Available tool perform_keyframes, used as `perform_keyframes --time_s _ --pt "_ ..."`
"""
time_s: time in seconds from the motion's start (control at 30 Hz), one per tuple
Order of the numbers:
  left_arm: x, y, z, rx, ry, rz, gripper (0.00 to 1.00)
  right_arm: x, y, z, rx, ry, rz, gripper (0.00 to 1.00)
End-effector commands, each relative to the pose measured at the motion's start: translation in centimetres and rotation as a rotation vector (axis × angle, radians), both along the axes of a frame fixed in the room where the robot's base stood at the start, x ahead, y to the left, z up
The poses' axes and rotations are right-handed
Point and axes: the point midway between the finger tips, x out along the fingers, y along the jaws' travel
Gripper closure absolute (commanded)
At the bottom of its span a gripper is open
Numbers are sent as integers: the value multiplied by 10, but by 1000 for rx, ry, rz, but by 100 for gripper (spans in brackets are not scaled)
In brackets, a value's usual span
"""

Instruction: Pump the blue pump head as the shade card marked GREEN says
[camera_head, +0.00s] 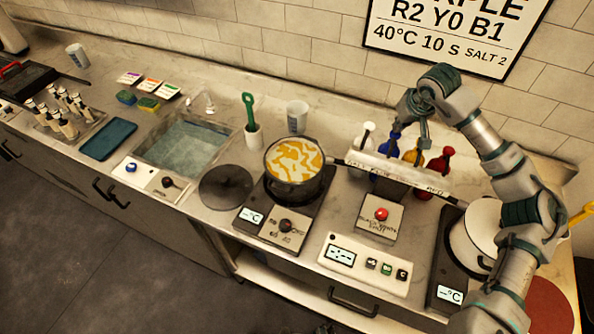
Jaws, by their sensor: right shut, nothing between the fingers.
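The blue pump bottle (391,144) stands in a row behind a pale labelled rack (385,166), between a white bottle (367,134) and a yellow one (414,154). My right gripper (409,129) is shut and empty, over the blue pump's top. I cannot tell whether it touches the pump head. My left gripper is out of view. Three small shade cards lie at the back left: one with a purple band (130,78), one orange (150,86) and one green (167,91). Their small text is unreadable from here.
A red bottle (438,162) stands right of the yellow one. A pot with orange-and-white contents (294,160) sits on a hotplate left of the rack. A red button box (380,216) is in front. A wall sign (452,30) reads R2 Y0 B1. A white pot (475,235) is beside my right arm.

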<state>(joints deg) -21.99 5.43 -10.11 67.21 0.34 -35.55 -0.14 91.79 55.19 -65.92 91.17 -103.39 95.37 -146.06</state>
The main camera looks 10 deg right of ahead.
Motion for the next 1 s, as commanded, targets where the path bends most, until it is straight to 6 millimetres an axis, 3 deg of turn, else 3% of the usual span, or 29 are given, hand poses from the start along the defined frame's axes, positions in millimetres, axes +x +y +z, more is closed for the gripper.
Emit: perform_keyframes --time_s 0.6,1.0 --pt "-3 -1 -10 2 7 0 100 0 -4 -24 0 4 -3 100" --pt "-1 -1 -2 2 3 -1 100 0 -4 -16 -1 6 -3 100"
